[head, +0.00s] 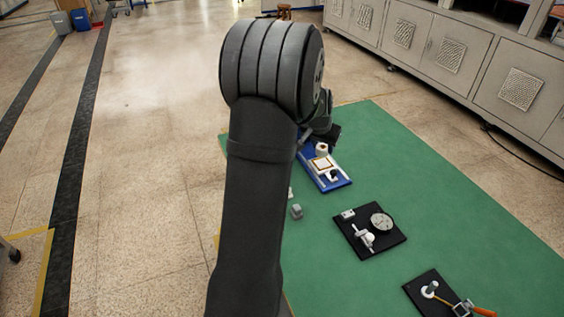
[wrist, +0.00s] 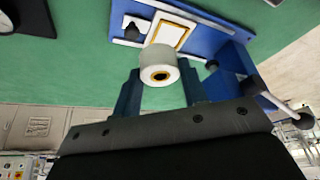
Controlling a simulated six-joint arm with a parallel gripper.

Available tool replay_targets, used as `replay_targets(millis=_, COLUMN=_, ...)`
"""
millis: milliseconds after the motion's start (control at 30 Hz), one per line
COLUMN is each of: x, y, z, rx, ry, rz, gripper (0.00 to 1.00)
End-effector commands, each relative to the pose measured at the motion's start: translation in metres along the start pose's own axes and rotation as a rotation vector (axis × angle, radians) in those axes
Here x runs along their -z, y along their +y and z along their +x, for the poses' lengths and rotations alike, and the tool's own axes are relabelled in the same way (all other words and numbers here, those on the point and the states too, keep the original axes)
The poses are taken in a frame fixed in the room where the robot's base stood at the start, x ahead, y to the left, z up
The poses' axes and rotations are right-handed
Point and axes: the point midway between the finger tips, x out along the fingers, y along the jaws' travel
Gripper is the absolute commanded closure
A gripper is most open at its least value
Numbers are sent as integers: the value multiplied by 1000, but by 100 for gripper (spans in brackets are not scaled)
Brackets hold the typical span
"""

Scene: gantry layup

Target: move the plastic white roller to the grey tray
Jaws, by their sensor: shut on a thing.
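The white roller (wrist: 158,57) is between the two fingers of my gripper (wrist: 159,70) in the wrist view, its end with a yellow-ringed dark hole facing the camera. My gripper is shut on it. In the head view the roller (head: 321,148) shows small beside my dark wrist, over or near the blue board; its exact height above the board is unclear. I cannot make out a grey tray in either view. My arm hides part of the mat in the head view.
The blue board (head: 340,185) carries a framed white square and a dark knob. A black board with a dial (head: 382,221) and another with an orange-handled tool (head: 484,312) lie on the green mat (head: 450,215). A small grey block (head: 296,211) sits near my arm.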

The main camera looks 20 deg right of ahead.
Motion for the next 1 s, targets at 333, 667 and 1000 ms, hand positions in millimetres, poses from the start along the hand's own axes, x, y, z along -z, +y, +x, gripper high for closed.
replay_targets(millis=333, x=-34, y=-78, z=-1, rx=60, ry=0, rz=-145, gripper=84)
replay_targets(millis=667, x=-50, y=-148, z=38, rx=61, ry=-1, rz=-151, gripper=84)
replay_targets(millis=1000, x=-58, y=-190, z=62, rx=60, ry=1, rz=-146, gripper=84)
